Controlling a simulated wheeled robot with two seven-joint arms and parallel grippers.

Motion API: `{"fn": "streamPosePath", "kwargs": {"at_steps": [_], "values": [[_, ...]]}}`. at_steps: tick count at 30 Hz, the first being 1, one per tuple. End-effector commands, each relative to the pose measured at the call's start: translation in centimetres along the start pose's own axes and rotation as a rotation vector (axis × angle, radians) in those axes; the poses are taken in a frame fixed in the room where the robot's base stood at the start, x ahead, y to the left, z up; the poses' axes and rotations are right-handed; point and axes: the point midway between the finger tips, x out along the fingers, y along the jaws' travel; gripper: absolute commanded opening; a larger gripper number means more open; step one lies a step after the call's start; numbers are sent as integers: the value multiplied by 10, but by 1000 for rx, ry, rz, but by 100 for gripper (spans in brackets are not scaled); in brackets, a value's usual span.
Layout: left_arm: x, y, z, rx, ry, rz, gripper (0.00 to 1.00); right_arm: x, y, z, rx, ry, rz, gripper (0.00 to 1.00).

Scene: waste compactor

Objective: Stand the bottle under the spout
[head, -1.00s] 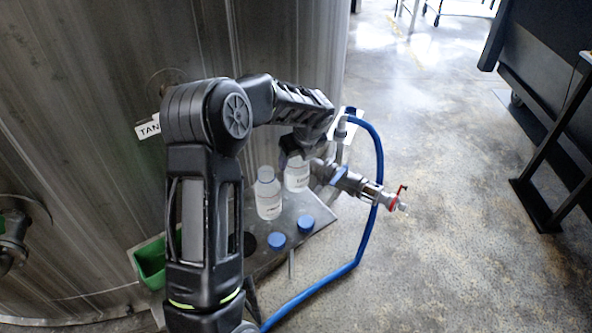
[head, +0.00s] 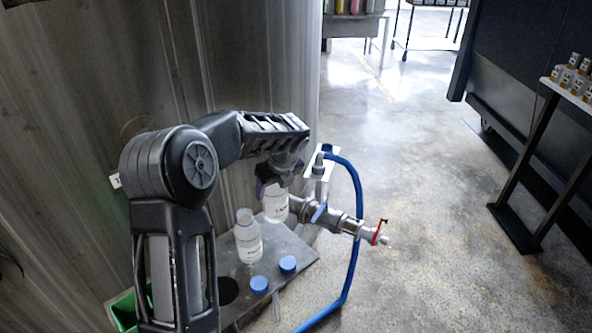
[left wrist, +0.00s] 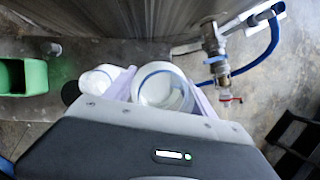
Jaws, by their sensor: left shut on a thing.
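My left gripper (head: 274,190) is shut on a white labelled bottle (head: 275,207), upright, to the left of the spout valve. In the left wrist view the held bottle (left wrist: 163,88) shows from above between the pale fingers. The spout (head: 384,240) is the end of a metal valve with a red handle, pointing right and away from the tank; the valve also shows in the left wrist view (left wrist: 220,72). The held bottle is beside the valve, not under its outlet. I cannot tell its exact height above the shelf. My right gripper is not in view.
A second open bottle (head: 249,240) stands on the grey shelf (head: 296,250), close to the held one. Two blue caps (head: 259,285) lie in front. A blue hose (head: 355,235) curves down behind the valve. A green bin (left wrist: 22,77) is at left.

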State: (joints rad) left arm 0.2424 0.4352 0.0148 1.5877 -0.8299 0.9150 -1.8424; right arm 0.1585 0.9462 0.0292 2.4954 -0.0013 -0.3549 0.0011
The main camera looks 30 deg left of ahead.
Motion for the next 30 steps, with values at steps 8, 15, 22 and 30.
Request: {"fn": "streamPosePath", "kwargs": {"at_steps": [8, 15, 22, 30], "values": [[-4, 0, 2, 0, -1, 0, 23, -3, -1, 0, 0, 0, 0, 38], [-48, -1, 20, 0, -3, -2, 23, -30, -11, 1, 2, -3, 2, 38], [-113, -1, 47, -1, -2, -3, 23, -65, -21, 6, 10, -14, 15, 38], [-129, 3, 47, -183, 0, 78, 23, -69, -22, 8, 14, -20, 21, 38]]}}
